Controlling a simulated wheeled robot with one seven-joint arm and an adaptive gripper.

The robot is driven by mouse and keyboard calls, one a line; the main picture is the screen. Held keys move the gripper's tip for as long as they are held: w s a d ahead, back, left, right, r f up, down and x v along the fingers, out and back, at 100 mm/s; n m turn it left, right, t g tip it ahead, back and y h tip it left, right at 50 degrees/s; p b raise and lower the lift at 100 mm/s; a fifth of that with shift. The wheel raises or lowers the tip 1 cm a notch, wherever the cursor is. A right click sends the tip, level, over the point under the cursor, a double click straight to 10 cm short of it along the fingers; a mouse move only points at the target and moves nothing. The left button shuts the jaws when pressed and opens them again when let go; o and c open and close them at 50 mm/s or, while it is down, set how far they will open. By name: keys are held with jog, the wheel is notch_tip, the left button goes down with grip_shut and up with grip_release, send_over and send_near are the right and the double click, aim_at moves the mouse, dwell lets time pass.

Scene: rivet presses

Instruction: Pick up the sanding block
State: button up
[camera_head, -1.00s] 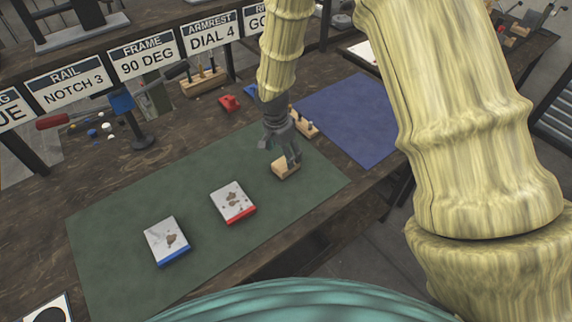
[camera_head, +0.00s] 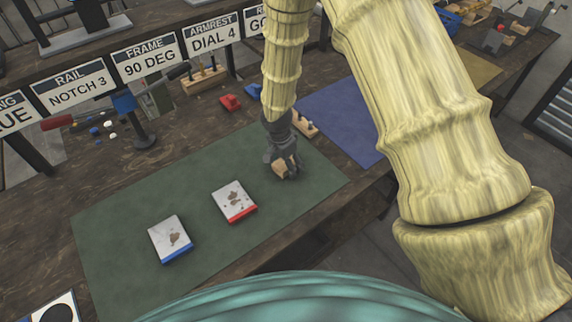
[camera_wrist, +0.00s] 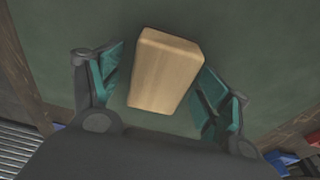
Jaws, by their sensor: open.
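The sanding block (camera_head: 283,166) is a small pale wooden block on the green mat (camera_head: 130,215), near its right end in the head view. In the wrist view the block (camera_wrist: 164,70) lies between the two teal finger pads of my gripper (camera_wrist: 160,88), with mat showing on both sides of it. My gripper (camera_head: 283,168) is open and comes down over the block from above. In the head view the fingers partly cover the block. The fingers do not appear to press on it.
Two white pads, one with a blue edge (camera_head: 170,239) and one with a red edge (camera_head: 234,202), lie left of my gripper. A wooden holder (camera_head: 304,124) stands just behind it. A blue mat (camera_head: 345,118) is to the right. Signs hang along the back.

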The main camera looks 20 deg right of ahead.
jog(key=c, duration=1.2)
jog(key=shift+o, duration=0.2)
jog(key=shift+r, duration=0.15)
jog(key=shift+r+b, duration=0.95)
jog(key=shift+r, duration=0.7)
jog(key=s+a+b, duration=0.1)
jog(key=s+a, duration=0.1)
jog(key=s, duration=0.3)
jog(key=s+a+r+b, duration=0.1)
jog(key=s+b, duration=0.1)
jog(key=s, duration=0.3)
jog(key=s+a+b, duration=0.1)
jog(key=s+a, duration=0.1)
jog(key=s, duration=0.3)
jog(key=shift+a+r, duration=0.2)
jog(key=shift+a, duration=0.1)
